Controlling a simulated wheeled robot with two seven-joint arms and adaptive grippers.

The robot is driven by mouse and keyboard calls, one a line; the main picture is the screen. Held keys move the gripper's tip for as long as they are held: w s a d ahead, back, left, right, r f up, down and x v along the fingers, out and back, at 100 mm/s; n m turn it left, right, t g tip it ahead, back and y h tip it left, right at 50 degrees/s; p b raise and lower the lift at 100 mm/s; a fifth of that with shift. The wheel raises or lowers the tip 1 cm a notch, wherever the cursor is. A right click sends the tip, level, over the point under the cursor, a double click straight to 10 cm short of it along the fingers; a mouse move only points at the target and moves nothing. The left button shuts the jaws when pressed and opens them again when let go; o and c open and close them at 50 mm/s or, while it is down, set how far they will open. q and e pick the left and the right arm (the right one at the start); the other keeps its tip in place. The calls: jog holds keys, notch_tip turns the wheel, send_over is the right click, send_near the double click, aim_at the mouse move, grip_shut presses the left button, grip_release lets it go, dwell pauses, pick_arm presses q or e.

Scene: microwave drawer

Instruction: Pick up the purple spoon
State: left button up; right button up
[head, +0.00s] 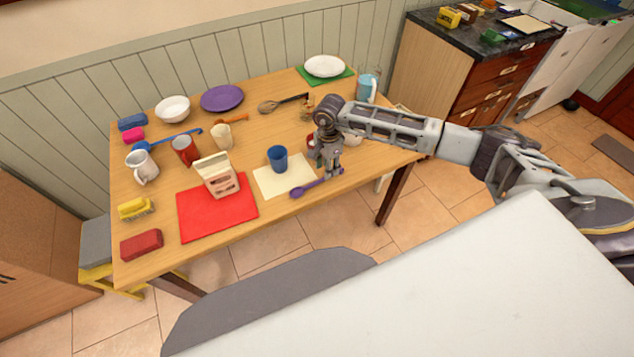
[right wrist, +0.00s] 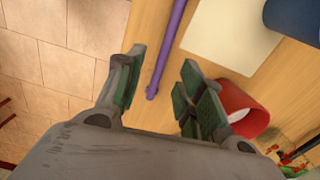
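The purple spoon (head: 305,188) lies near the front edge of the wooden table, its bowl to the left and its handle running right under my right gripper (head: 332,174). In the right wrist view the spoon's handle (right wrist: 168,52) runs between the two spread fingers of my right gripper (right wrist: 161,62), with a gap on both sides. The gripper points down and is open and empty. I cannot tell how far its tips are above the table. My left gripper is not in view.
A cream mat (head: 270,184) with a blue cup (head: 277,158) is left of the gripper. A red cup (right wrist: 241,106) stands very close to one finger. A red mat (head: 215,224) bears a carton (head: 217,178). The table's front edge is near.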

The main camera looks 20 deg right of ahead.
aim_at(317, 182)
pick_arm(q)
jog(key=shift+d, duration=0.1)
pick_arm(e)
jog(key=shift+w+f+p, duration=0.15)
jog(key=shift+f+p, duration=0.35)
jog(key=shift+f, duration=2.1)
jog(key=shift+c, duration=0.8)
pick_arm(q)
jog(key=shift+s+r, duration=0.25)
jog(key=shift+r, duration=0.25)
pick_arm(e)
grip_shut()
